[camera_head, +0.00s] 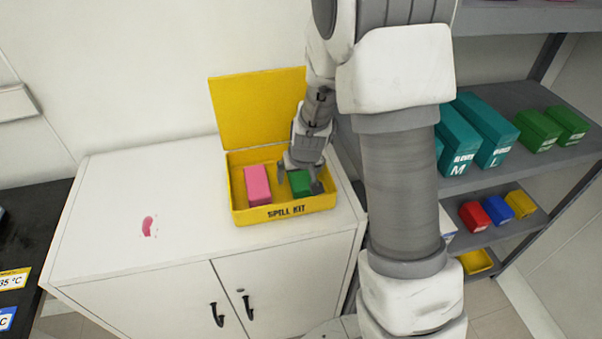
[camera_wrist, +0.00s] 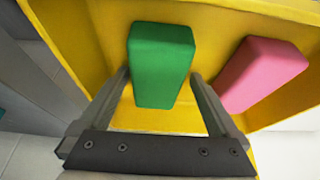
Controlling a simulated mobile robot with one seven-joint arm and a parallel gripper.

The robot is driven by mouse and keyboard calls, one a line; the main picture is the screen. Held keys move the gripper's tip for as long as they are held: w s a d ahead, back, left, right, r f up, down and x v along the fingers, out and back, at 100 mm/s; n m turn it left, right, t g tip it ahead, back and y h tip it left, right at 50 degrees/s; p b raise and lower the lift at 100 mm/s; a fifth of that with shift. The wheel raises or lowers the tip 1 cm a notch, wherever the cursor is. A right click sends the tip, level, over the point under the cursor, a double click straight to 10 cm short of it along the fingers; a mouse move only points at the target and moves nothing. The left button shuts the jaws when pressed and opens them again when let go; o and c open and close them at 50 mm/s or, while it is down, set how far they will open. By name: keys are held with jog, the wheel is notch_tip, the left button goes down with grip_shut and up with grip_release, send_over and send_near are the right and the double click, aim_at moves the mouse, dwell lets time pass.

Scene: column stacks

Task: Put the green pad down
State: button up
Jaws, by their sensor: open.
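The green pad (camera_head: 300,181) lies in the right part of the yellow spill kit box (camera_head: 285,213), which stands open on a white cabinet. In the wrist view the green pad (camera_wrist: 160,62) is between and just ahead of the two fingers. My gripper (camera_head: 299,182) reaches down into the box, and its fingers (camera_wrist: 162,90) are open, one on each side of the pad. A gap shows on the right side; I cannot tell if the left finger touches. The head view hides part of the pad behind my gripper.
A pink pad (camera_head: 257,185) lies left of the green pad in the box. The raised lid (camera_head: 255,108) stands behind. A pink spill (camera_head: 149,226) marks the clear cabinet top (camera_head: 110,215). Shelves with teal boxes (camera_head: 497,130) stand at the right.

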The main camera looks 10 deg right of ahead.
jog(key=shift+r, duration=0.3)
jog(key=s+f+p+v, duration=0.1)
jog(key=s+v, duration=0.1)
jog(key=v, duration=1.1)
jog(key=s+f+p+v, duration=0.1)
jog(key=p+v, duration=0.1)
jog(key=v, duration=1)
jog(key=s+r, duration=0.5)
jog(key=s, duration=0.7)
jog(key=shift+d+r+t, duration=0.15)
jog(key=shift+r+t, duration=0.15)
jog(key=shift+t, duration=0.1)
